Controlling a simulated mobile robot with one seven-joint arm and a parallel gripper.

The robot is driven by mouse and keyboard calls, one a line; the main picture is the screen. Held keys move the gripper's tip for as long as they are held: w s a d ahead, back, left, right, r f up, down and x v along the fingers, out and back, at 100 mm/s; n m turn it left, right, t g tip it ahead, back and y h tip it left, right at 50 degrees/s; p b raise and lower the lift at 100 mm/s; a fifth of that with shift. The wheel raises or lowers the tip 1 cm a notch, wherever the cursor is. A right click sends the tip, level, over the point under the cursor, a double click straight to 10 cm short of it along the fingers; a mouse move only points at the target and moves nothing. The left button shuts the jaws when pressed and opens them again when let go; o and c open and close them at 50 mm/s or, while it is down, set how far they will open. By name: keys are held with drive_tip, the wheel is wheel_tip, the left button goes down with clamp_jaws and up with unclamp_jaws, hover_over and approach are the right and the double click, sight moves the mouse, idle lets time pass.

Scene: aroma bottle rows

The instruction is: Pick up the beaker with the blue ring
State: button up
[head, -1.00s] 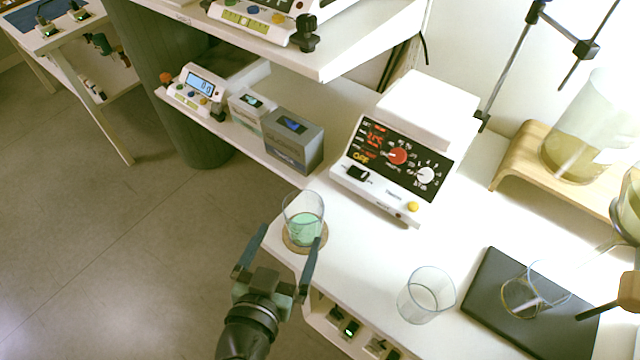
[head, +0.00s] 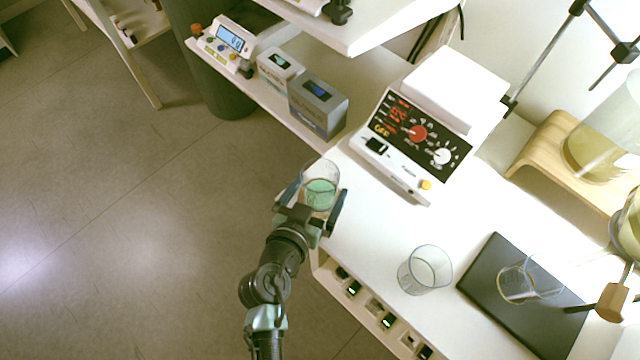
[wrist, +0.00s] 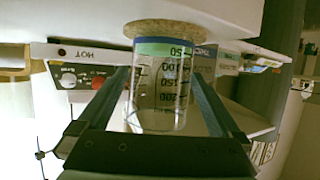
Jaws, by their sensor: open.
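A clear beaker with green liquid (head: 320,190) stands at the near left corner of the white bench; in the wrist view it appears upside down (wrist: 160,90), with black volume marks and a cork coaster (wrist: 180,30) under its base. My gripper (head: 318,193) is open, its two fingers on either side of this beaker; in the wrist view gaps show between the glass and the fingers (wrist: 160,78). A second, empty beaker (head: 425,272) with a bluish rim stands to the right.
A hotplate-like device (head: 415,135) stands behind the beaker. Small boxes (head: 318,105) are at back left. A dark plate (head: 490,290) with a glass vessel (head: 525,283) lies right. A shelf (head: 350,25) overhangs the back. Open floor is left.

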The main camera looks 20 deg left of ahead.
sight(325, 177)
drive_tip(key=x, duration=0.4)
drive_tip(key=shift+w+a+r, duration=0.1)
drive_tip(key=shift+w, duration=0.15)
